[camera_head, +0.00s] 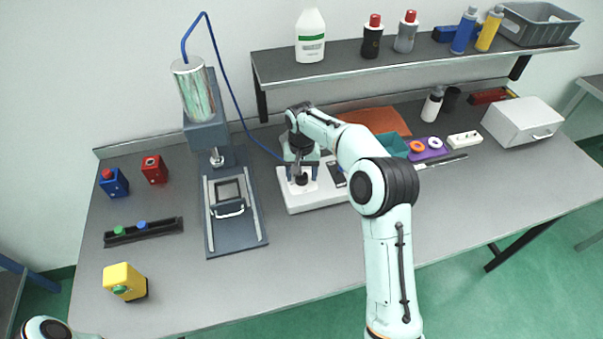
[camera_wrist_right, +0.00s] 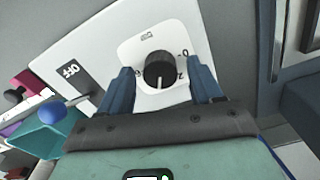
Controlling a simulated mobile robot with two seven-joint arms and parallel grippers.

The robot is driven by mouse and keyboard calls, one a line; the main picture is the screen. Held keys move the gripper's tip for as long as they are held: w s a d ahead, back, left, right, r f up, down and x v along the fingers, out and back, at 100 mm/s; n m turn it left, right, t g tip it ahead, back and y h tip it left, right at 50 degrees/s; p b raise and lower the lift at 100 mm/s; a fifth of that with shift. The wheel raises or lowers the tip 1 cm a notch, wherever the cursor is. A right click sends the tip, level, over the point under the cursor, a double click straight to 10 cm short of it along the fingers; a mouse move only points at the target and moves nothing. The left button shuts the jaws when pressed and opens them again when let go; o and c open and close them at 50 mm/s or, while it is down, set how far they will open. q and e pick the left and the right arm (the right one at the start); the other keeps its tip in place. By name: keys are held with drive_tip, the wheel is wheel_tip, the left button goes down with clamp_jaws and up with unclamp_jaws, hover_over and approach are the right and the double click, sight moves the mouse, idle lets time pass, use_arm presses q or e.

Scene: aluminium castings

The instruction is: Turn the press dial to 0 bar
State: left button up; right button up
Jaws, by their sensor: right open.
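The press dial is a round black knob (camera_wrist_right: 158,70) on a white plate of a white control box (camera_head: 304,202). In the right wrist view a 0 mark shows to its upper right, with other marks around it partly hidden. A white line on the knob points toward the bottom of the picture, away from the 0. My right gripper (camera_wrist_right: 160,84) is open, with one blue finger on each side of the knob. Contact cannot be told. In the head view the right gripper (camera_head: 300,167) is over the box. My left gripper is out of view.
The blue press (camera_head: 235,240) stands left of the control box. A teal bin (camera_head: 393,145) and an orange mat (camera_head: 372,121) are to the right. The front right of the table is clear.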

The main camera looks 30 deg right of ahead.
drive_tip(key=shift+c, duration=0.4)
drive_tip(key=c, duration=1)
